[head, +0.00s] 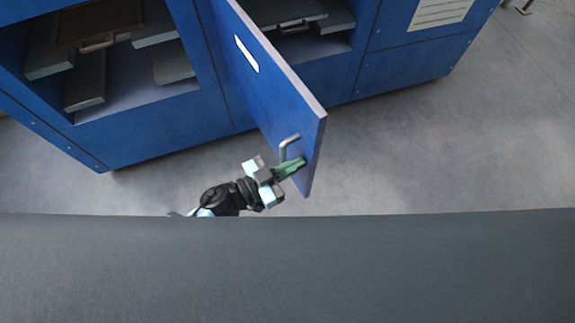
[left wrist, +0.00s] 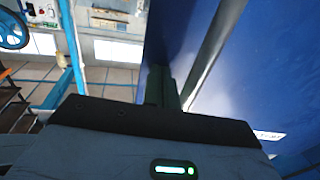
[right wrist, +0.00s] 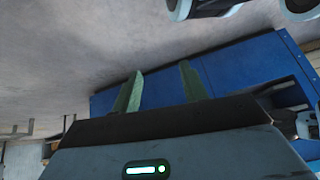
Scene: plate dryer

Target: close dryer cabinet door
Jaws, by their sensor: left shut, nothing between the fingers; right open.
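The blue dryer cabinet (head: 160,127) stands across the top of the head view. Its blue door (head: 262,83) is swung wide open, standing out from the cabinet front toward me. A bent metal handle (head: 289,143) is on the door's left face near its free end. My left gripper (head: 296,167) is shut with no object between its fingers, its tips at the door beside the handle; whether they touch it I cannot tell. The left wrist view shows its fingers (left wrist: 168,88) close to the blue door surface. My right gripper (right wrist: 162,88) is open and empty, seen only in its wrist view.
The open cabinet holds grey trays (head: 85,80) on the left and more behind the door. A paper sheet (head: 440,12) is on the right cabinet panel. The grey floor (head: 420,150) right of the door is clear.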

